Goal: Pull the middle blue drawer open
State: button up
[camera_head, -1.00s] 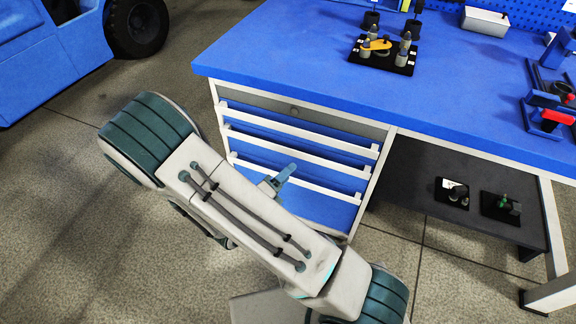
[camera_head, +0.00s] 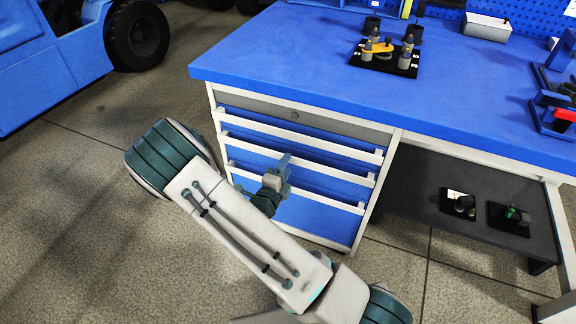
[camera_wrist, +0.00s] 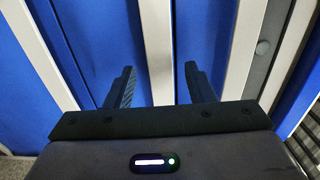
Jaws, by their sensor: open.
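The middle blue drawer (camera_head: 322,177) is in the drawer unit under the blue workbench, in the head view. Its front looks flush with the other drawers. A long white handle bar (camera_head: 342,174) runs along it. My gripper (camera_head: 283,162) is in front of the drawer unit at the middle handle, partly covering it. In the wrist view my gripper (camera_wrist: 160,82) is open, with its two dark fingers apart. The white middle handle (camera_wrist: 156,45) runs between them in the picture. I cannot tell whether the fingers touch it.
The upper handle (camera_wrist: 244,50) and lower handle (camera_wrist: 36,52) run on either side of the fingers. The workbench top (camera_head: 290,60) overhangs the drawers and carries a black fixture plate (camera_head: 372,64). A dark shelf (camera_head: 420,195) is at right. Open floor lies left.

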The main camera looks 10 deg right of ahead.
jog(key=shift+x, duration=1.2)
